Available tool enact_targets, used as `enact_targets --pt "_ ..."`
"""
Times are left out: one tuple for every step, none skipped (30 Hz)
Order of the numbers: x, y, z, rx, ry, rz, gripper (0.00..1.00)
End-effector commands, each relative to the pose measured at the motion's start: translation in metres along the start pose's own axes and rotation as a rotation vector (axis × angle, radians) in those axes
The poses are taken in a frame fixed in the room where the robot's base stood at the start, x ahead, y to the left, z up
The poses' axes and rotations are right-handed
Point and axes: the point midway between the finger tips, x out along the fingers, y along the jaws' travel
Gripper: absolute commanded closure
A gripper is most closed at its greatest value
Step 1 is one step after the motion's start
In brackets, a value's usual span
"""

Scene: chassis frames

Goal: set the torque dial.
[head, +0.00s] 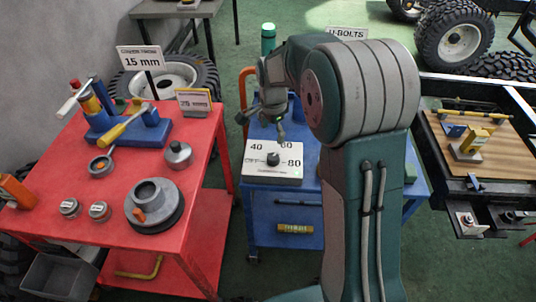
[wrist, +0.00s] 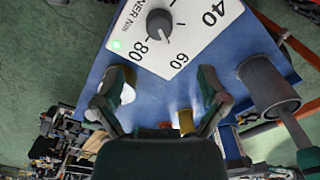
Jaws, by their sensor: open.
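The torque dial is a black round knob (head: 273,159) on a white panel (head: 273,175) marked 40, 60 and 80, on the blue cart. In the wrist view the knob (wrist: 159,25) is near the top, with a pale mark on its lower side toward the 60–80 side. I cannot read its exact setting. A small green light (wrist: 116,44) glows at the panel's corner. My gripper (head: 267,126) hangs just behind the panel as the head camera sees it. In the wrist view my gripper (wrist: 163,82) has its fingers spread and empty, apart from the knob.
The blue cart (head: 285,205) also carries a green cylinder (head: 268,38) behind my arm; a grey cylinder (wrist: 268,82) shows right of my gripper. A red table (head: 75,180) with tools, tins and a hub stands left. A wooden-topped bench (head: 450,165) stands right.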

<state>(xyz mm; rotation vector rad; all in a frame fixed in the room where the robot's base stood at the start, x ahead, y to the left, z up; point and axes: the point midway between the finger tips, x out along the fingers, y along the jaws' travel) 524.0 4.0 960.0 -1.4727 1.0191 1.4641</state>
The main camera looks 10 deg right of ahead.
Motion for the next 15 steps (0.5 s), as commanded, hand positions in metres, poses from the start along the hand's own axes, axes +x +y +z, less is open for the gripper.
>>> enact_targets --pt "0.003 -0.002 -0.002 0.01 -0.002 0.004 0.07" --pt "0.005 -0.002 -0.002 0.014 -0.003 0.005 0.07" --pt "0.007 -0.002 -0.003 0.017 -0.004 0.005 0.07" --pt "0.009 -0.002 -0.003 0.017 -0.004 0.006 0.07" --pt "0.012 -0.001 -0.003 0.017 -0.005 0.007 0.07" --pt "0.017 -0.001 -0.003 0.016 -0.005 0.007 0.07" --pt "0.021 -0.001 -0.003 0.016 -0.005 0.007 0.07" --pt "0.027 -0.001 -0.002 0.016 -0.005 0.009 0.07" --pt "0.034 -0.001 -0.002 0.016 -0.005 0.009 0.07" --pt "0.04 -0.001 -0.002 0.015 -0.004 0.009 0.07" --pt "0.045 -0.001 -0.001 0.015 -0.004 0.009 0.07" --pt "0.053 -0.001 -0.001 0.015 -0.003 0.01 0.07" --pt "0.059 -0.001 0.0 0.015 -0.003 0.01 0.07" --pt "0.064 -0.001 0.0 0.014 -0.003 0.009 0.07" --pt "0.072 -0.001 0.0 0.014 -0.003 0.01 0.07"
